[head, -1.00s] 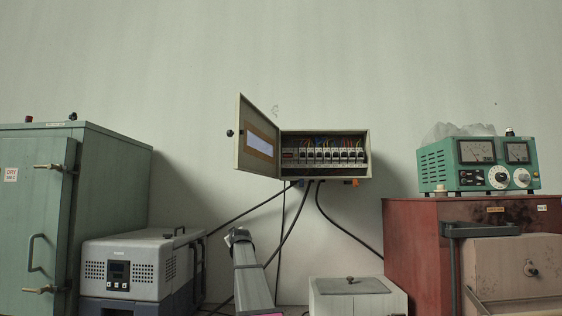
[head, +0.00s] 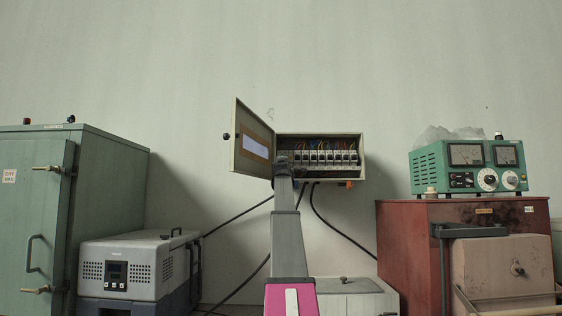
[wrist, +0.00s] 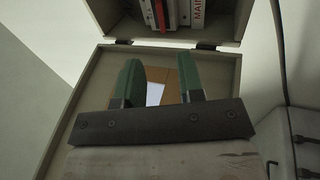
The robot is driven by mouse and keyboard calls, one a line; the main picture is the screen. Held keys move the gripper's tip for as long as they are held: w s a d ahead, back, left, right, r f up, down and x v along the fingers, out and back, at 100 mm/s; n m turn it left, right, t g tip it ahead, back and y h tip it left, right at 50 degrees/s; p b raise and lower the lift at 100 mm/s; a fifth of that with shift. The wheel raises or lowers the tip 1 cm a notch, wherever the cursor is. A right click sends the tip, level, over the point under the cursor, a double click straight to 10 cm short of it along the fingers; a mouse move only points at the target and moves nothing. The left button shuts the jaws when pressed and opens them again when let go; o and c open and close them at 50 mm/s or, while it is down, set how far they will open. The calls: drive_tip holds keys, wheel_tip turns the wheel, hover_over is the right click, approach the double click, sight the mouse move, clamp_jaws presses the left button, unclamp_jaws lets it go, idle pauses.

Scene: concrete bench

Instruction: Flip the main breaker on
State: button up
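The breaker box (head: 364,157) hangs on the back wall with its door (head: 241,137) swung open to the left. A row of breakers (head: 325,156) shows inside. My gripper (head: 281,160) is in front of the row's left end and hides it in the head view. In the wrist view a white label reading MAIN (wrist: 197,12) shows at the top edge, beside a red strip and part of a breaker (wrist: 160,14); the lever position cannot be told. My gripper's green fingers (wrist: 159,62) are apart, with nothing between them; the open door lies behind them.
Cables (head: 340,232) hang below the box. A green meter unit (head: 470,167) stands on a red cabinet (head: 400,240) at right. A grey cooler (head: 130,265) and a green cabinet (head: 100,190) stand at left. The wall above the box is clear.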

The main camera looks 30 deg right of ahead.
drive_tip(key=x, duration=1)
drive_tip(key=shift+w, duration=0.3)
drive_tip(key=shift+d, duration=0.1)
clamp_jaws()
